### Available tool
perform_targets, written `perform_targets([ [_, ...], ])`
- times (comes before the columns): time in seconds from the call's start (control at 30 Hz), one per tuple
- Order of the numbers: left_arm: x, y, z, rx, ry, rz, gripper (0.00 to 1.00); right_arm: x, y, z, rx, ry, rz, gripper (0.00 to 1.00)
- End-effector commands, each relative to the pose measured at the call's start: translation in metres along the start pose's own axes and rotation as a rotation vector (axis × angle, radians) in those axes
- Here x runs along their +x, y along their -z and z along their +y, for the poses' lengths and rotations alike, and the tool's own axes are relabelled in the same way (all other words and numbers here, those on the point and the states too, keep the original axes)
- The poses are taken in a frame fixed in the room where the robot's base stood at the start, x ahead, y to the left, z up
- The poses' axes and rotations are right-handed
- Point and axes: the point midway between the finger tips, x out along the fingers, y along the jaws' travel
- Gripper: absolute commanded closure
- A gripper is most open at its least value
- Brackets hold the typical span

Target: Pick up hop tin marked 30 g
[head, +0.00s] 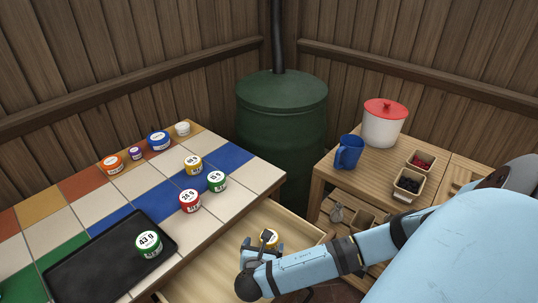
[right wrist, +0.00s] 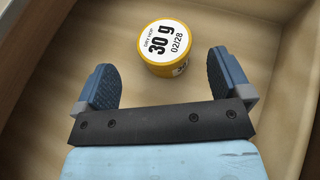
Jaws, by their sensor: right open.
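The hop tin marked 30 g (right wrist: 166,48) is a yellow tin with a white lid label, standing upright in an open wooden drawer (right wrist: 60,50). In the head view the tin (head: 269,237) is partly hidden behind my right gripper (head: 262,250). In the right wrist view my right gripper (right wrist: 162,80) is open and empty, with the tin just beyond its fingertips and roughly between their lines, not touching either. My left gripper is not in view.
A tiled table (head: 110,185) carries several other tins, among them a green 43 g tin (head: 148,243) on a black tray (head: 85,270). At right a wooden stand holds a blue mug (head: 348,152), a red-lidded pot (head: 383,125) and small boxes. The drawer walls surround my right gripper.

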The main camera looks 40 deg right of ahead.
Motion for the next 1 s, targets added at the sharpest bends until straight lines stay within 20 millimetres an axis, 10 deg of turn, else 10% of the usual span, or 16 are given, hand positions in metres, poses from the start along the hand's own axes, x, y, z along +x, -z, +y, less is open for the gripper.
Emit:
perform_targets([
  [0.77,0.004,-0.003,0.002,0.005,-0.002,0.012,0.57,0.059,-0.001,-0.005,0.0,-0.001,0.001,0.04],
  [1.0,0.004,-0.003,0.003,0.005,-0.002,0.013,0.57,0.059,-0.001,-0.005,0.0,-0.001,0.001,0.57],
])
